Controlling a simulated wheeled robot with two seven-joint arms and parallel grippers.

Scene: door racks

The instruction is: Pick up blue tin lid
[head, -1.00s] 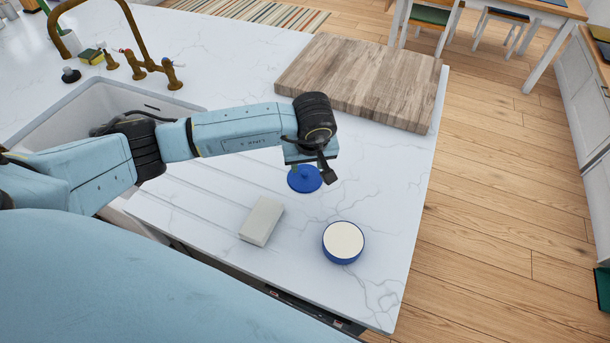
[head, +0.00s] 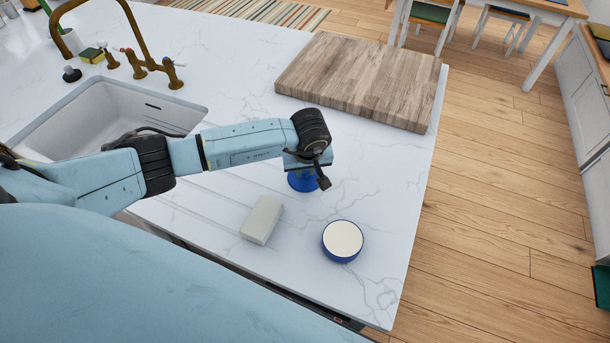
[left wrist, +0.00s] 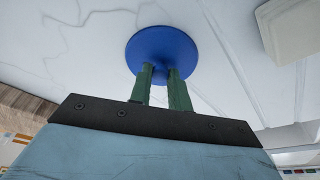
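The blue tin lid (head: 303,182) is a round blue disc lying on the white counter, partly hidden under my left gripper in the head view. In the left wrist view the lid (left wrist: 165,50) shows as a disc with a small blue knob towards me. My left gripper (left wrist: 160,74) points down at it, its two green fingers on either side of the knob. I cannot tell whether they press on the knob. A round tin (head: 342,242) with a blue side and cream top stands nearer the counter's front. My right gripper is out of view.
A pale grey block (head: 262,220) lies between the lid and the counter's front edge. A wooden board (head: 360,80) lies behind the lid. The sink (head: 100,125) and brass tap (head: 145,62) are at the left. The counter right of the lid is clear.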

